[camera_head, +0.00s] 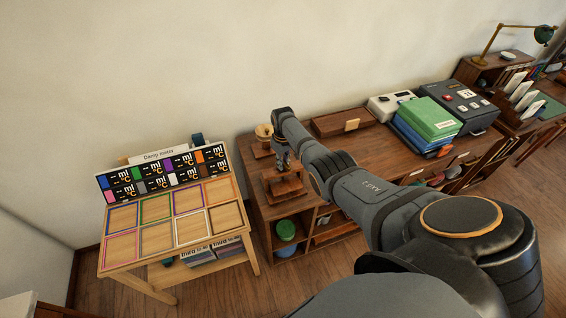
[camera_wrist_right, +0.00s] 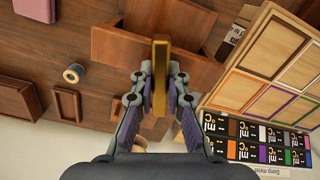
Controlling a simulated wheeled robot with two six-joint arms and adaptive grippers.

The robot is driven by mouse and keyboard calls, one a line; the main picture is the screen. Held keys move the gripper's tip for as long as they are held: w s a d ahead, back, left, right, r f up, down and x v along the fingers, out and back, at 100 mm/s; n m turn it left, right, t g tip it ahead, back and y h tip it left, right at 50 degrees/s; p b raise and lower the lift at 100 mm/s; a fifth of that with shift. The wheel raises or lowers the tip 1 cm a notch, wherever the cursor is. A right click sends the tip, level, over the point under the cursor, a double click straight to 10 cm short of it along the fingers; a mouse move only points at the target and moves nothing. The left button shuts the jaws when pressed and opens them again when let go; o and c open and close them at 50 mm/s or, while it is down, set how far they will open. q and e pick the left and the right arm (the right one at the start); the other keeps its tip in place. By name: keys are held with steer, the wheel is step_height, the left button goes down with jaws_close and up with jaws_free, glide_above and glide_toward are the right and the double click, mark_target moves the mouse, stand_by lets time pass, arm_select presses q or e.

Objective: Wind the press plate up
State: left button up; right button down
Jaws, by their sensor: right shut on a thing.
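The press (camera_head: 284,188) stands at the left end of the brown desk, a small dark wooden piece partly hidden under my right gripper (camera_head: 281,162). In the right wrist view its wooden boards (camera_wrist_right: 125,45) lie beyond the fingers. A brass bar (camera_wrist_right: 160,62), the press's handle, passes between the fingertips of my right gripper (camera_wrist_right: 160,78), which is shut on it. I cannot tell how high the press plate sits. My left gripper is not in view.
A wooden table (camera_head: 176,262) with coloured frames and a label board (camera_head: 165,173) stands left of the desk (camera_head: 372,150). A wooden tray (camera_head: 340,122), green books (camera_head: 430,118) and a dark machine (camera_head: 460,105) stand further right. A small spool (camera_wrist_right: 74,74) lies near the press.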

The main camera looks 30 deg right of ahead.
steer(key=n, duration=1.2)
steer(key=shift+n, duration=0.3)
stand_by(0.4)
steer(key=c, duration=1.3)
jaws_free()
step_height(320, 180, up, 12)
steer(key=shift+r, duration=0.1)
